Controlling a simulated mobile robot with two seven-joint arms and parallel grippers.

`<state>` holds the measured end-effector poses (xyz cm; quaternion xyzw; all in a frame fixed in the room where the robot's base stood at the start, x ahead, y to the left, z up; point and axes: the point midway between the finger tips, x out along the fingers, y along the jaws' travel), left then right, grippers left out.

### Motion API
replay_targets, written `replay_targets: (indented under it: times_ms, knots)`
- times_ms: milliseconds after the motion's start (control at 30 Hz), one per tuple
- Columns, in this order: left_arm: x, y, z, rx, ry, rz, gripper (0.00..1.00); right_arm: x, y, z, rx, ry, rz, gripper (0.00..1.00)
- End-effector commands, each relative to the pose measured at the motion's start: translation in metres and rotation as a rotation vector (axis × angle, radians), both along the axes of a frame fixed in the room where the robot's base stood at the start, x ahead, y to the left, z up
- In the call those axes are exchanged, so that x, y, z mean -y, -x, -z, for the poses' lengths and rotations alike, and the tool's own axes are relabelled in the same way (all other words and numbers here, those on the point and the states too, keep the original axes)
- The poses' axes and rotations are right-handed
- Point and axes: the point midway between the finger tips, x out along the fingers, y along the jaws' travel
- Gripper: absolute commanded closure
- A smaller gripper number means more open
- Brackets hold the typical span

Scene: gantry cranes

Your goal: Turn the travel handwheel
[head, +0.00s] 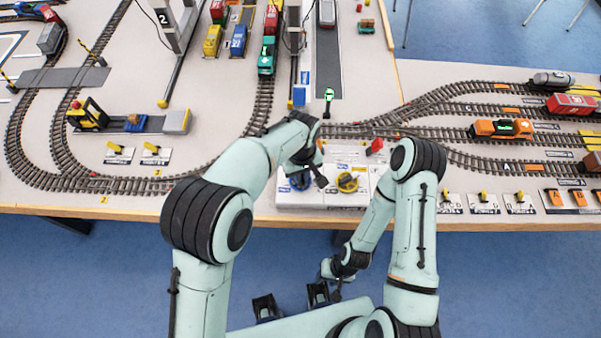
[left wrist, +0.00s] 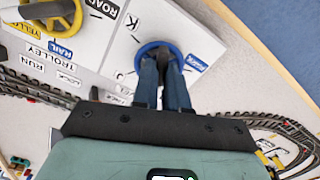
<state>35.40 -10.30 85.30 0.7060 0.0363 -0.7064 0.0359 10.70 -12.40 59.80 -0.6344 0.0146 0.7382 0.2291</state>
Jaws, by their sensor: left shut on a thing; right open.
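The control panel (head: 320,197) is a white box at the table's front edge, with a blue handwheel (head: 300,182) on its left and a yellow handwheel (head: 347,182) on its right. My left gripper (left wrist: 166,66) is shut on the blue handwheel (left wrist: 140,63) in the left wrist view; its fingers hide part of the rim and hub. The yellow handwheel (left wrist: 72,12) shows at the upper left there, by a TROLLEY label. In the head view the left arm partly hides the panel. My right gripper (head: 291,302) is open and empty, low in front of the table.
A green signal-like piece (head: 328,101) stands behind the panel. Curved rails, trains and crane legs (head: 178,24) fill the table behind. Small levers (head: 483,198) line the right front edge. Blue floor lies in front.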

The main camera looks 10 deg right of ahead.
Motion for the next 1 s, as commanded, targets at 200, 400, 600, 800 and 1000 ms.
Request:
replay_targets:
  times_ms: [200, 400, 600, 800, 1000]
  knots:
    - [0.0012, -0.0003, -0.001, 0.001, 0.001, -0.131, 1.0, 0.0, -0.0007, -0.0013, 0.001, 0.0, 0.0, 0.57]
    - [0.0014, -0.0007, -0.001, 0.002, 0.001, -0.199, 1.0, 0.0, -0.0009, -0.0019, 0.001, 0.0, 0.0, 0.57]
    - [0.0017, -0.0008, -0.001, 0.002, 0.002, -0.227, 1.0, 0.0, -0.0011, -0.002, 0.001, 0.0, 0.0, 0.57]
    - [0.0018, -0.0008, -0.001, 0.002, 0.002, -0.23, 1.0, 0.0, -0.0011, -0.002, 0.001, 0.0, 0.0, 0.57]
    - [0.0018, -0.0008, -0.0011, 0.002, 0.002, -0.229, 0.81, 0.0, -0.001, -0.002, 0.001, 0.0, 0.0, 0.57]
